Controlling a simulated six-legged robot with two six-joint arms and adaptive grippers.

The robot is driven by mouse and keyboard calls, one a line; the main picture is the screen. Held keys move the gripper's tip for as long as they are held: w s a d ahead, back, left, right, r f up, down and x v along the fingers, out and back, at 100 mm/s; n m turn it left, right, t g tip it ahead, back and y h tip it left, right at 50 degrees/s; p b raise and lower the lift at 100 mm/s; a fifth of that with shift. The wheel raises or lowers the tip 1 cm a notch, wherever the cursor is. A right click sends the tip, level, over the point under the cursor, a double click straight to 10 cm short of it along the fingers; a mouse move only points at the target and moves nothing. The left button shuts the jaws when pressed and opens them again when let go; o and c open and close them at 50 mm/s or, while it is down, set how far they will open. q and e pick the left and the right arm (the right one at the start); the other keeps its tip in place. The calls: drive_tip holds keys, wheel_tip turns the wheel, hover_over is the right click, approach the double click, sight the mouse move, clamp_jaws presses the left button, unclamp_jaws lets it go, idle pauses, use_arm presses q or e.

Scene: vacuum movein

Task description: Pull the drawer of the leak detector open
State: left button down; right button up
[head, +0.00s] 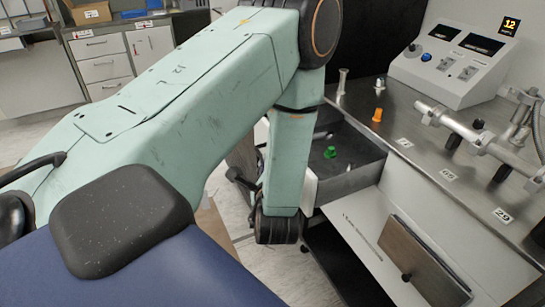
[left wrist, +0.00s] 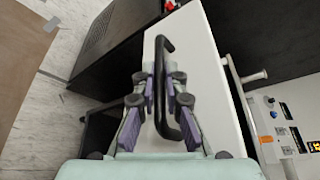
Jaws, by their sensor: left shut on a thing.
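The leak detector's drawer (head: 350,160) stands open in the head view, its dark inside showing beside my left arm. A green knob-like piece (head: 329,152) is in it. A strip of its pale front (head: 309,190) shows past my forearm. In the left wrist view the white drawer front (left wrist: 207,65) carries a long black bar handle (left wrist: 190,125). My left gripper (left wrist: 161,82) is shut on this handle, a finger on each side. In the head view my arm hides most of the left gripper and the handle. My right gripper is in neither view.
The steel bench top (head: 410,125) holds an orange piece (head: 377,115), metal pipework (head: 470,132) and a control box (head: 455,62). Below the bench is a white panel with a brown plate (head: 424,260). Cabinets (head: 100,60) stand at the back left; some floor there is clear.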

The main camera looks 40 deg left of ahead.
use_arm(q)
drive_tip(key=shift+s+a+r, duration=0.1)
drive_tip(key=shift+s+a, duration=0.05)
drive_tip(key=shift+s, duration=0.1)
drive_tip(key=shift+w, duration=0.15)
drive_tip(key=c, duration=1.4)
unclamp_jaws()
drive_tip(key=v, duration=0.7)
drive_tip(key=shift+s+d, duration=0.25)
